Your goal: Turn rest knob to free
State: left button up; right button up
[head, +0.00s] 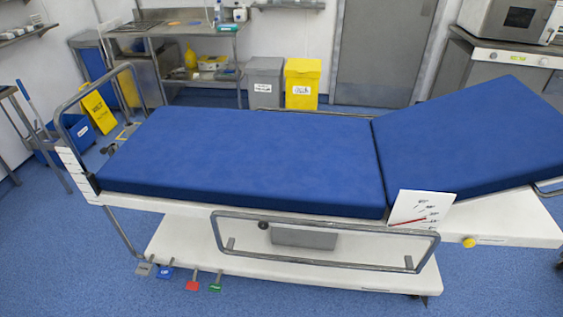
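An operating table with a blue mattress (245,155) stands across the middle of the head view. Its backrest section (470,130) is tilted up toward the right. A small round yellow knob (469,242) sits on the white side of the frame at the right, below the backrest; I take it for the rest knob. Its setting is too small to read. A white card with red and dark marks (421,208) stands at the hinge, left of the knob. Neither of my grippers is in view.
A metal side rail (325,254) hangs along the near side, with a small dark knob (263,225) near it. Red (192,286), green (216,283), blue and grey pedals stick out at the lower left. Blue floor in front is clear.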

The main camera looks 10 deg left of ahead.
aim_at(469, 242)
jog(key=z, duration=1.25)
jog(key=i+l, duration=0.15)
jog(key=l, duration=0.2)
jog(key=i+l, duration=0.15)
jog(key=l, duration=0.15)
jog(key=i+l, duration=0.15)
jog(key=l, duration=0.2)
jog(key=u, duration=0.05)
